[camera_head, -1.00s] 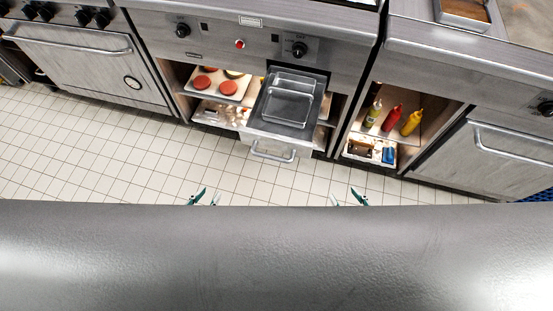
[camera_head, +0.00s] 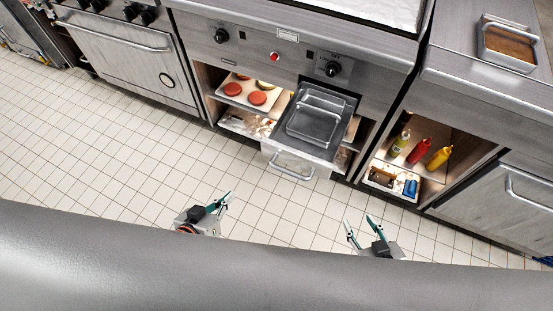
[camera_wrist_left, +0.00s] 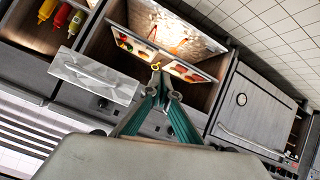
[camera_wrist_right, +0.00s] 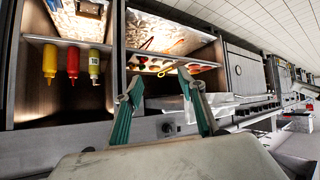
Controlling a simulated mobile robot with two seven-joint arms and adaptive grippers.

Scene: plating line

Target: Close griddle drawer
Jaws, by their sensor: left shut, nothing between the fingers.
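The griddle drawer (camera_head: 292,165) is pulled out of the griddle unit below the knobs, with its bar handle facing me. A metal pan (camera_head: 318,119) sits in it. The drawer front also shows in the left wrist view (camera_wrist_left: 92,78), left of the fingers. My left gripper (camera_head: 227,202) is shut and empty, over the floor to the front left of the drawer. Its fingertips meet in the left wrist view (camera_wrist_left: 160,74). My right gripper (camera_head: 359,231) is open and empty, over the floor to the front right of the drawer. Neither gripper touches the drawer.
Left of the drawer is an open shelf with patties on a board (camera_head: 248,92). To the right, a lit cubby holds sauce bottles (camera_head: 419,151) and a small tray (camera_head: 382,182). An oven door (camera_head: 120,60) is at the left. The tiled floor (camera_head: 130,160) before the units is clear.

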